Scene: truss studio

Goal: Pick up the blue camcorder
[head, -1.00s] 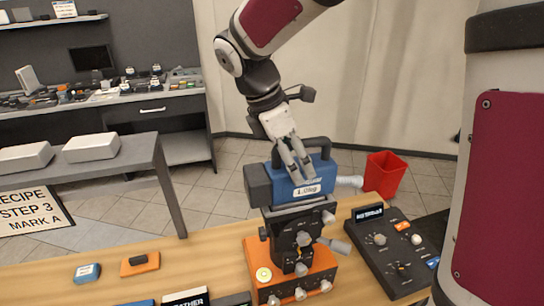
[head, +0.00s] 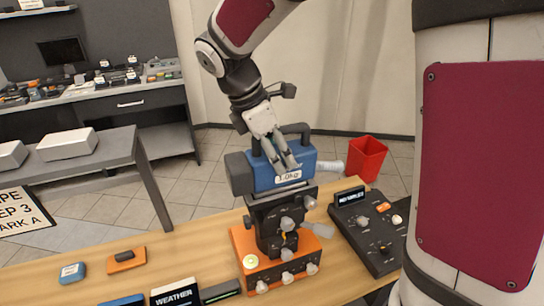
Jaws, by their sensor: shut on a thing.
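The blue camcorder (head: 264,177) has a black front end on the left, a black top handle, a pale cylinder on the right and a white label with a weight on its side. It is upright, directly above a black mount (head: 280,208) on an orange box (head: 268,272). I cannot tell whether it touches the mount. My gripper (head: 282,165) comes down from above and is shut on the camcorder, its fingers in front of the near side below the handle. The far side of the grip is hidden.
The wooden table (head: 190,254) holds a black control panel (head: 366,240) on the right and small blue and orange blocks at the left. A red bin (head: 366,158) stands on the floor behind. A grey bench (head: 95,160) is at the left.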

